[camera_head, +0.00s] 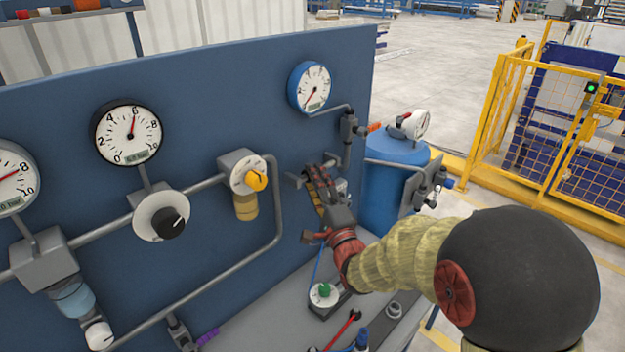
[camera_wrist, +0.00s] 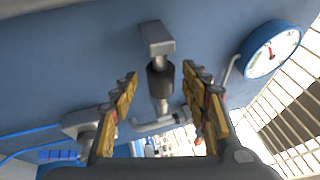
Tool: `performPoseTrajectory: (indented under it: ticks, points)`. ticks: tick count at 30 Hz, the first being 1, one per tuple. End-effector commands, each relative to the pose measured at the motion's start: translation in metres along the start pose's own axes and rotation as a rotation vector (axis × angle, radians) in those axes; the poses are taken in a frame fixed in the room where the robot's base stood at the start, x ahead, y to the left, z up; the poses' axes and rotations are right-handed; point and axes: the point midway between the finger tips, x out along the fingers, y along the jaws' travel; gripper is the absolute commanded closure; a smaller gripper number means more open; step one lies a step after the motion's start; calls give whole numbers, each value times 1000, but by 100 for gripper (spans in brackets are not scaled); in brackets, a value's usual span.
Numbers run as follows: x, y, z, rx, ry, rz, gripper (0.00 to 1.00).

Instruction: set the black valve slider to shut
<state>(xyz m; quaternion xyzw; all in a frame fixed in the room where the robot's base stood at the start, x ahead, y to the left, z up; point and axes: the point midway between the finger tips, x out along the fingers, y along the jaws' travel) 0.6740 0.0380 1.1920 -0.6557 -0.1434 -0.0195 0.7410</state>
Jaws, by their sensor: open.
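The black valve slider (camera_wrist: 160,80) shows in the wrist view as a dark collar on a short grey pipe below a grey block (camera_wrist: 157,40). My gripper (camera_wrist: 161,73) is open, with one yellow-and-dark finger on each side of the collar. Gaps show between the collar and both fingers, so I see no contact. In the head view my gripper (camera_head: 321,174) is close to the blue panel, below the blue-rimmed gauge (camera_head: 309,87). There my gripper hides the slider.
A dark fitting with an orange handle (camera_head: 373,127) is at the panel's right edge. A blue tank (camera_head: 392,185) stands right of my gripper. Below, a green-knobbed part (camera_head: 323,293) and loose parts lie on the grey bench.

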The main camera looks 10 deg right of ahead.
Motion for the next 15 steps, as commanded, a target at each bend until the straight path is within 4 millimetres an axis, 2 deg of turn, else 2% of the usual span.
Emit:
performPoseTrajectory:
  ticks: [9,15]
  points:
    - [-62,0,0,0,2,1,54]
    - [-94,0,0,0,1,0,54]
